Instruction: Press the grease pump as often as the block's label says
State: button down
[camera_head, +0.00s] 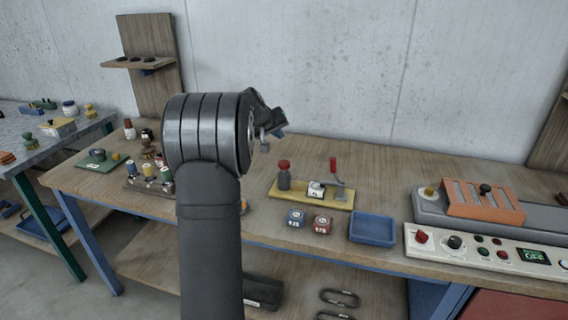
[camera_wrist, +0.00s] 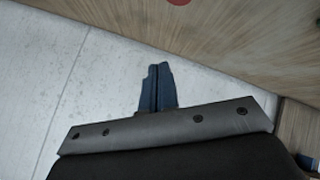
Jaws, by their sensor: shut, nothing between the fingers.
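A yellow board (camera_head: 320,203) lies on the bench. At its left end stands a dark bottle with a red cap (camera_head: 284,165), which looks like the grease pump. A small white block (camera_head: 316,189) with a dark mark sits on the board beside it; the mark is too small to read. A red-handled lever (camera_head: 333,166) stands at the right. A blue block (camera_head: 296,217) and a red block (camera_head: 322,224) with white labels sit in front, labels unreadable. My gripper (camera_head: 265,146) is shut and empty, above and behind the board's left end; its fingers show in the wrist view (camera_wrist: 156,68).
An empty blue tray (camera_head: 373,229) sits right of the blocks. A control panel (camera_head: 490,252) and an orange slotted fixture (camera_head: 484,201) stand farther right. Several small jars (camera_head: 150,170) stand left, partly behind my arm. A wooden shelf post (camera_head: 150,60) rises at the back left.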

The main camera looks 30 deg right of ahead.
jog(key=shift+s+d+r+g, duration=0.3)
jog(key=shift+s+d+r, duration=0.1)
jog(key=shift+d+r, duration=0.2)
send_near(285, 162)
jog(key=shift+w+d+f, duration=0.45)
jog(key=shift+d+f, duration=0.05)
jog(key=shift+d, duration=0.3)
jog(key=shift+w+d+f, duration=0.45)
jog(key=shift+d, duration=0.35)
jog(key=shift+w+d+f, duration=0.45)
jog(key=shift+d+f, duration=0.05)
jog(key=shift+d, duration=0.35)
jog(key=shift+f, duration=0.15)
jog(key=shift+f, duration=0.3)
jog(key=shift+f, duration=1.2)
dwell(0.9)
jog(key=shift+r, duration=1.65)
